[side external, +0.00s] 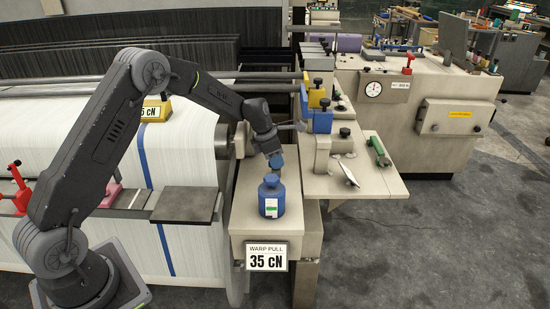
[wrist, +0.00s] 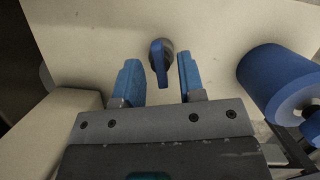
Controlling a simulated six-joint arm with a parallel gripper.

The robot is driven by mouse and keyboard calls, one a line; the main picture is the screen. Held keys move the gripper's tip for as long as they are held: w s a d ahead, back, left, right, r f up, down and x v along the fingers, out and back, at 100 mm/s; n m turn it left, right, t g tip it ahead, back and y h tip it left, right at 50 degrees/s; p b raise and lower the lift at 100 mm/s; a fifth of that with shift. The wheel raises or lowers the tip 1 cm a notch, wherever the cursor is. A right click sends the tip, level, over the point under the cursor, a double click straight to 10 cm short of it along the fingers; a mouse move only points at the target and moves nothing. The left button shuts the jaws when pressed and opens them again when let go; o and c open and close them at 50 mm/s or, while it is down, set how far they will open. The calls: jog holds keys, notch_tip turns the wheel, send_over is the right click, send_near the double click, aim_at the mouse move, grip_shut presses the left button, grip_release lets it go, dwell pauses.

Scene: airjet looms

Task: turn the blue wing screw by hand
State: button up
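The blue wing screw (wrist: 158,62) shows in the wrist view, its flat blue wing standing up from a dark round base on a pale cream surface. My gripper (wrist: 158,72) is open, with one blue finger on each side of the wing. A gap shows between the wing and each finger, so neither appears to touch it. In the side external view my gripper (side external: 276,161) points down over the cream block behind the blue bottle-shaped weight. The wing screw cannot be made out there.
The blue weight (side external: 271,198) stands close to my gripper; it is at right in the wrist view (wrist: 272,78). A "35 cN" sign (side external: 266,257) hangs on the block's front. Blue (side external: 320,122) and yellow (side external: 316,98) blocks and a green-handled tool (side external: 379,152) are to the right.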

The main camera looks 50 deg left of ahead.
jog(key=shift+r, duration=3)
jog(key=v, duration=1.4)
jog(key=s+d+r+m, duration=0.5)
jog(key=s+m, duration=0.2)
jog(key=s, duration=0.1)
jog(key=s+d+f+m+t+y, duration=0.1)
jog(key=s+d+m, duration=0.2)
jog(key=s+m, duration=0.8)
jog(key=s+d+f+m+t, duration=0.1)
jog(key=s+d+m, duration=0.3)
jog(key=s+m, duration=0.8)
jog(key=shift+s+d+f+t+y, duration=0.3)
jog(key=shift+s+f+y, duration=0.15)
jog(key=shift+f, duration=0.25)
